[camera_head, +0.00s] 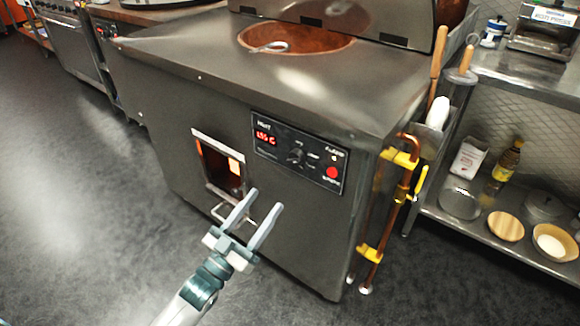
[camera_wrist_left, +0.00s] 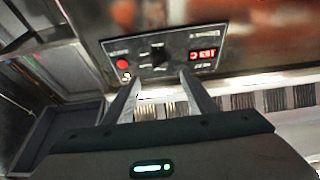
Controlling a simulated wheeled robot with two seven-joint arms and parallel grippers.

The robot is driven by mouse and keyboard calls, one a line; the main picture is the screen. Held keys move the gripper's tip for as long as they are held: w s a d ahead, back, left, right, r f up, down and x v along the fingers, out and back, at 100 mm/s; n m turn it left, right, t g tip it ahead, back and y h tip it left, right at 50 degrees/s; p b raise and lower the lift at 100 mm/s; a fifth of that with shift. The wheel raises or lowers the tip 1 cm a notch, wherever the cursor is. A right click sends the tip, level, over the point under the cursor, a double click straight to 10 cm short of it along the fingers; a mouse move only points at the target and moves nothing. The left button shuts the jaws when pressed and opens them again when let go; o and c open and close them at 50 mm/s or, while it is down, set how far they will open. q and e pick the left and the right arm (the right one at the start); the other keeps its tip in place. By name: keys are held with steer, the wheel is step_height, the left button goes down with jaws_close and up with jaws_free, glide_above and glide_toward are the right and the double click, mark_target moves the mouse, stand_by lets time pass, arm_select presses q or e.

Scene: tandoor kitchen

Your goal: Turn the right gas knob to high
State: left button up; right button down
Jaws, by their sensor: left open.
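The black control panel (camera_head: 299,153) is on the front of the dark tandoor cabinet, with a red digital display, a red button and one dark knob (camera_head: 296,156) between them. I see only this one knob on the panel, and its setting is too small to read. My left gripper (camera_head: 266,198) is open and empty, below the panel and apart from it. In the left wrist view the panel appears upside down, and the knob (camera_wrist_left: 158,54) shows just beyond and between the open fingers (camera_wrist_left: 160,76). My right gripper is not in view.
A glowing square opening (camera_head: 222,168) with a small handle below it is left of the panel. Copper pipes with yellow fittings (camera_head: 400,158) run down the cabinet's right side. A steel shelf with bowls and a bottle (camera_head: 507,162) stands right. The floor at left is clear.

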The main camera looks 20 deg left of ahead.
mark_target(295, 159)
arm_select(q)
steer(key=x, duration=1.2)
steer(key=shift+w+d+r, duration=0.1)
steer(key=shift+w+r, duration=0.1)
steer(key=shift+w, duration=0.05)
steer(key=c, duration=1.1)
steer(key=shift+o, duration=0.2)
